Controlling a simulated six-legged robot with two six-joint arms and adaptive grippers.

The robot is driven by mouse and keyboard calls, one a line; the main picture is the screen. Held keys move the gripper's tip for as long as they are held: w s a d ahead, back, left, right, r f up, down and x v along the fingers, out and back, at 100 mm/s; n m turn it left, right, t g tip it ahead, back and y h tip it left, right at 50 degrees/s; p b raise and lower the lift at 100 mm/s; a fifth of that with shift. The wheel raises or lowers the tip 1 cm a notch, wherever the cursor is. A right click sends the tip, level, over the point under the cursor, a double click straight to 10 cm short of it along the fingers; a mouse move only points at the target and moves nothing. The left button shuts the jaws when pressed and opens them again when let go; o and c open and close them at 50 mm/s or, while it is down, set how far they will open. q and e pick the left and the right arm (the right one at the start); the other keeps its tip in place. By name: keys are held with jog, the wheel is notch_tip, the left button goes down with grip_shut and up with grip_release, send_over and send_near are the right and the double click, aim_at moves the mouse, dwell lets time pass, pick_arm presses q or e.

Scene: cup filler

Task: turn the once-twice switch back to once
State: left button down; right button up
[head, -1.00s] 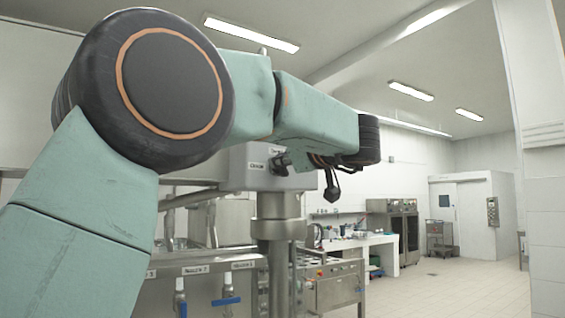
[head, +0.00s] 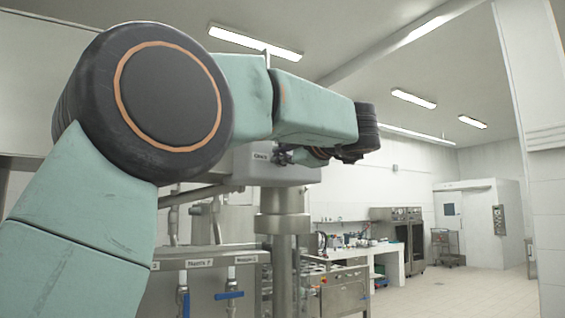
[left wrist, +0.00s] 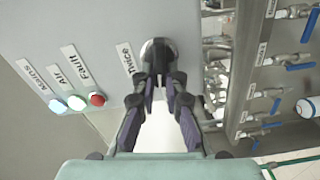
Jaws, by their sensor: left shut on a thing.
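The once-twice switch is a dark round knob (left wrist: 157,47) on a grey panel in the left wrist view, beside a label that seems to read "Twice". In the head view the grey control box (head: 240,172) carries a label that seems to read "Once". My left gripper (left wrist: 163,76) has its two fingers on either side of the knob and is shut on it. The fingers hide much of the knob, so I cannot tell which way it points. In the head view my left gripper (head: 290,156) is at the box, partly hidden by my arm. My right gripper is out of view.
White, teal and red lamps (left wrist: 96,99) sit left of the switch, labelled Mains, Air and Fault. Blue-handled valves (left wrist: 300,67) line the machine at right. A steel column (head: 284,235) stands below the box. The floor at right is clear.

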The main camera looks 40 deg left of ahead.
pick_arm(q)
jog(key=shift+d+f+n+b, duration=0.1)
jog(key=shift+f+n+b, duration=0.4)
jog(key=shift+n, duration=0.5)
jog(key=c, duration=1.8)
grip_release()
jog(key=shift+c, duration=0.2)
jog(key=o, duration=0.4)
jog(key=shift+s+d+r, duration=0.25)
jog(key=shift+s+r, duration=0.05)
jog(key=shift+s, duration=0.05)
jog(key=shift+o, duration=0.2)
jog(key=shift+w+a, duration=0.15)
